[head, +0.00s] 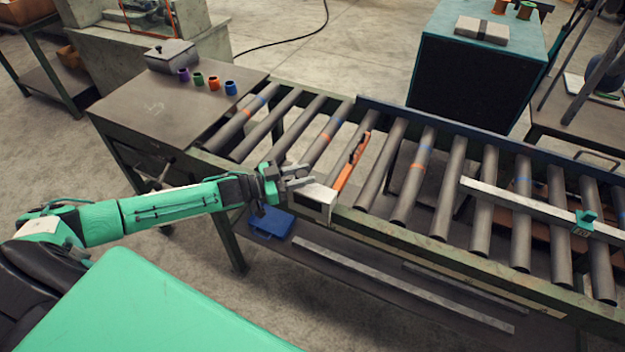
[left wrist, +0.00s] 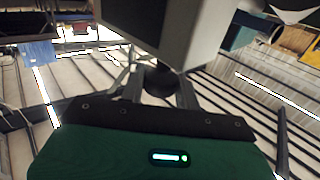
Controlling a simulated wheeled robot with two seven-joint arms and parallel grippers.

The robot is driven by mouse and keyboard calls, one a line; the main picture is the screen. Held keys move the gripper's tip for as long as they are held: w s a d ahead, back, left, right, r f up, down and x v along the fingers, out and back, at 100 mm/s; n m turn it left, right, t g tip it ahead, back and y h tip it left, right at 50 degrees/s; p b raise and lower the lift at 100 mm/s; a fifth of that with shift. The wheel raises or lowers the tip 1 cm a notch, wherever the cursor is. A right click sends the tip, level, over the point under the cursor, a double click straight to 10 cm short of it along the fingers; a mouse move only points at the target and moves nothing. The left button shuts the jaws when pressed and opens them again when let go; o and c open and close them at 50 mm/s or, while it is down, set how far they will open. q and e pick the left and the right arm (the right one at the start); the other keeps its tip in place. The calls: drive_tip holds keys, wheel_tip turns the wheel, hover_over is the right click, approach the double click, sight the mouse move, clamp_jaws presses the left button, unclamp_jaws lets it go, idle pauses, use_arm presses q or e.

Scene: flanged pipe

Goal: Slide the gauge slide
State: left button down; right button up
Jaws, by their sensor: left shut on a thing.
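My left gripper (head: 303,176) is at the near edge of the roller conveyor, just above a pale box with a dark face (head: 318,202). In the left wrist view the box (left wrist: 203,32) fills the top middle. The fingers (left wrist: 160,88) are shut on a round black knob (left wrist: 160,79) next to the box; I cannot tell for sure whether they are joined. The head view hides the knob. At the right, a teal block (head: 585,222) sits on a long pale rail (head: 520,199) across the rollers, well apart from my gripper. My right gripper is not in view.
An orange tool (head: 346,172) lies on the rollers just beyond the box. Several small coloured cups (head: 214,83) and a grey box (head: 171,56) stand on the table (head: 150,105) at the left. A blue case (head: 271,222) and metal bars (head: 400,283) lie below the conveyor.

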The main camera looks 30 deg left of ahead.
use_arm(q)
drive_tip(key=shift+w+a, duration=0.1)
drive_tip(key=shift+a, duration=0.1)
drive_tip(key=c, duration=1.1)
unclamp_jaws()
drive_tip(key=shift+a, duration=0.1)
drive_tip(key=shift+o, duration=0.2)
drive_tip(key=shift+s+a+f, duration=0.15)
drive_tip(key=shift+s+a, duration=0.2)
drive_tip(key=shift+s, duration=0.1)
drive_tip(key=b+v, duration=0.3)
drive_tip(key=v, duration=1)
